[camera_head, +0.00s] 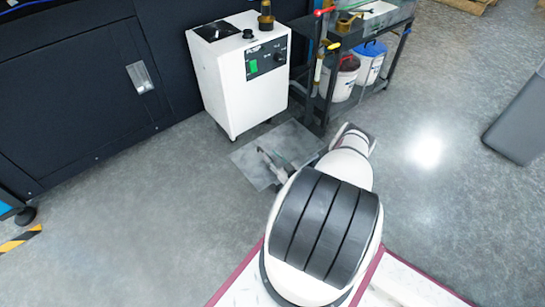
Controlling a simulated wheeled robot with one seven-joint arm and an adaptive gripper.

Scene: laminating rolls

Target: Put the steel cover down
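The steel cover (249,168) appears to be the flat, thin grey plate in the middle of the head view. It looks roughly level, in front of the white machine's base. I cannot tell whether it rests on the floor or is held above it. My gripper (268,160) overlaps the plate's middle. My arm covers the plate's near right part and much of the gripper. Whether the fingers are shut on the plate is too small to tell.
A white machine (238,90) stands behind the plate. A dark rack (330,112) with two buckets stands behind it to the right. A dark cabinet (70,90) fills the left. A grey box (520,120) is far right.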

